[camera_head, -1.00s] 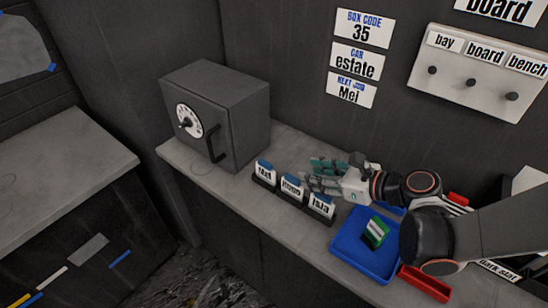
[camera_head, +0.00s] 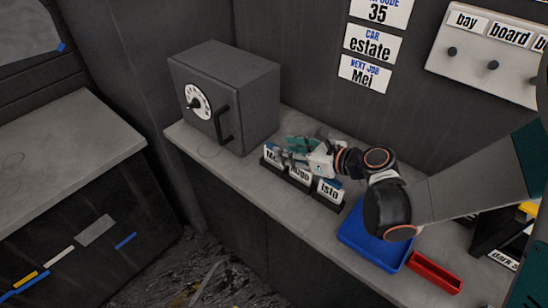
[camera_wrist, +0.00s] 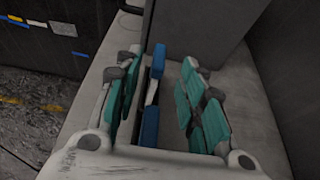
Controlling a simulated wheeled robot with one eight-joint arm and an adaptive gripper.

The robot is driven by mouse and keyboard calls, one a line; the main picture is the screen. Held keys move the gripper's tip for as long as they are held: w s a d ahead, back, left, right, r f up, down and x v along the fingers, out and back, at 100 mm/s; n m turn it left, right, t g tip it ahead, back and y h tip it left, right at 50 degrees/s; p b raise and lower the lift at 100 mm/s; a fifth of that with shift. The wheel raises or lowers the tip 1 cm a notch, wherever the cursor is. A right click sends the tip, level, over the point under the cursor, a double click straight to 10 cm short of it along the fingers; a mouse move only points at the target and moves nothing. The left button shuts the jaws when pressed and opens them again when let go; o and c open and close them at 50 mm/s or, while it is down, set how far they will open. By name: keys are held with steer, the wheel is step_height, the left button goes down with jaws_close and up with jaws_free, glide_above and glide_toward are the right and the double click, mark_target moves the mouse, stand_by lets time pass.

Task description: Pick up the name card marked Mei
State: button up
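The name card reading "M…" (camera_head: 271,153), partly covered by my gripper, stands at the left end of a row of cards in dark holders on the bench. The Hugo card (camera_head: 300,173) is in the middle and the Isla card (camera_head: 329,190) at the right. My gripper (camera_head: 290,148) reaches left above and behind the row, over its left part. In the wrist view the teal fingers (camera_wrist: 160,75) are spread apart, with blue-topped cards (camera_wrist: 150,125) standing in the gap between them. I cannot read names there.
A grey safe (camera_head: 222,95) stands left of the row, close beyond the gripper. A blue tray (camera_head: 365,240) and a red tray (camera_head: 435,272) are at the right. A wall sign (camera_head: 363,75) reads "Next job Mei". The bench front edge is clear.

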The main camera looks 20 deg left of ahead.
steer(key=b+x, duration=0.1)
steer(key=x, duration=0.2)
steer(key=shift+a, duration=0.3)
jaws_close()
steer(key=shift+r, duration=0.2)
step_height(320, 180, up, 20)
steer(key=p, duration=1.3)
steer(key=shift+p, duration=0.4)
